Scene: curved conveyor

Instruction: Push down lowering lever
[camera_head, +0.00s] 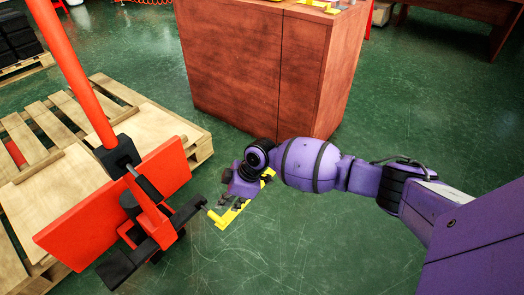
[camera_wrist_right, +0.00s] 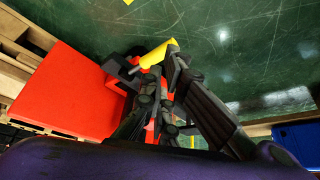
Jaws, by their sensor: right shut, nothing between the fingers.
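The lowering lever has a yellow grip (camera_head: 216,216) on the side of the red pallet jack (camera_head: 112,205) that faces my right arm. In the right wrist view the yellow grip (camera_wrist_right: 155,54) lies just beyond my fingertips, tilted up to the right. My right gripper (camera_head: 230,203) is shut and empty, right beside the grip. Its dark fingers (camera_wrist_right: 165,62) overlap the grip's edge in the wrist view; I cannot tell whether they touch. The fingers hide part of the jack behind them. My left gripper is not in view.
The jack's red handle pole (camera_head: 78,75) rises at the left. Wooden pallets (camera_head: 35,140) lie behind and beside the jack. A red-brown wooden cabinet (camera_head: 240,65) stands behind my right arm. The green floor (camera_head: 290,240) in front is clear.

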